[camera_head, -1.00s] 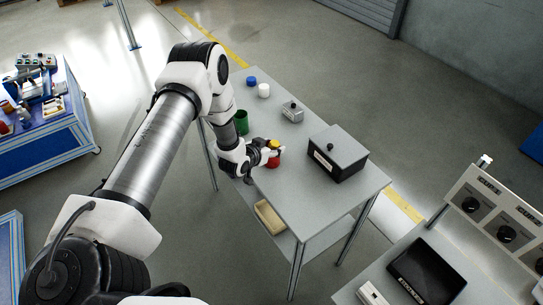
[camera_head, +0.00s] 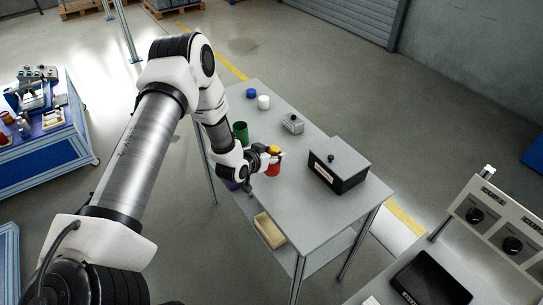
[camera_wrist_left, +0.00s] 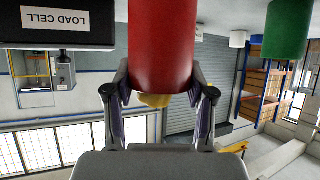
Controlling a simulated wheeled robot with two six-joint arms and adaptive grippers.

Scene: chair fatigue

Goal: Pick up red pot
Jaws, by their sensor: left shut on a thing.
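I cannot tell whether the pot's base touches the table (camera_head: 300,200). My right gripper is not in view.
A green pot (camera_head: 240,131) stands behind my gripper, with white (camera_head: 264,102) and blue (camera_head: 251,93) pots further back. A small grey device (camera_head: 292,124) and a black box with a grey lid (camera_head: 338,172) are to the right. A beige tray (camera_head: 269,230) is on the lower shelf.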

